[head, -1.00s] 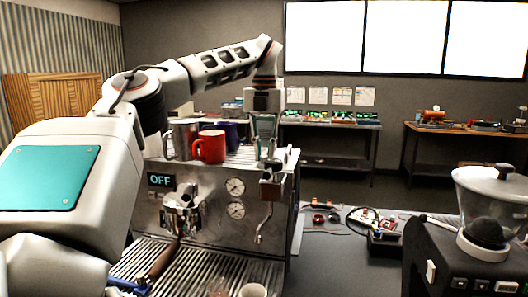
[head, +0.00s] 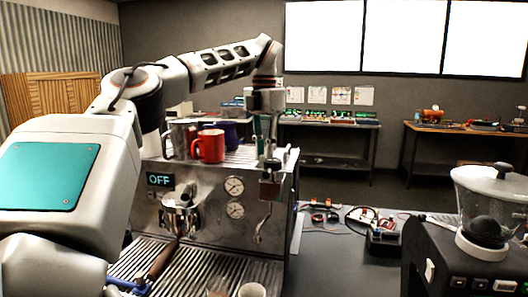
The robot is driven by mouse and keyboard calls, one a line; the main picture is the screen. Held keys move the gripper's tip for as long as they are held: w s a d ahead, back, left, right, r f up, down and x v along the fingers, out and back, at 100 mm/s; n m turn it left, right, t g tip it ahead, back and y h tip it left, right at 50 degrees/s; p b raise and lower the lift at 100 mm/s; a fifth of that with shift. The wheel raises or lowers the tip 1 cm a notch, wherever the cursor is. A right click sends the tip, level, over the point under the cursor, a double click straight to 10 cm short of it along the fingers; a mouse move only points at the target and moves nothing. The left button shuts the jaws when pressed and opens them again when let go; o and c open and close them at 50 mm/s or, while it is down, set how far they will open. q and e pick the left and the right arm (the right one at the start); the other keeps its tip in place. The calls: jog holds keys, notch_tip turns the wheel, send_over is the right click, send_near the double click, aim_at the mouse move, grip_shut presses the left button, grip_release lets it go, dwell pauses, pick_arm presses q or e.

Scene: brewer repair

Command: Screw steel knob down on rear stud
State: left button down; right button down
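The espresso machine (head: 215,228) stands in front of me, with its display reading OFF. My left arm reaches across from the left, and my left gripper (head: 266,140) points down over the right end of the machine's top. Its fingers are small and partly merged with what is behind them, so their opening is unclear. A dark and metal fitting (head: 270,187) sits just below them at the machine's upper right edge. I cannot make out the steel knob or the rear stud; the gripper may hide them. My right gripper is not in view.
A red mug (head: 208,146), a steel jug (head: 181,139) and a blue mug (head: 231,131) stand on the machine's top, left of the gripper. A grinder (head: 480,230) stands at the right. Wires and small parts lie on the counter between.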

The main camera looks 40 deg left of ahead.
pick_arm(q)
jog(key=m, duration=0.4)
jog(key=shift+m, duration=0.3)
jog(key=m, duration=0.4)
jog(key=shift+d+r+m, duration=0.1)
jog(key=shift+m, duration=0.2)
jog(key=c, duration=1.5)
grip_release()
jog(key=shift+o, duration=0.2)
jog(key=shift+s, duration=0.1)
jog(key=shift+r, duration=3.45)
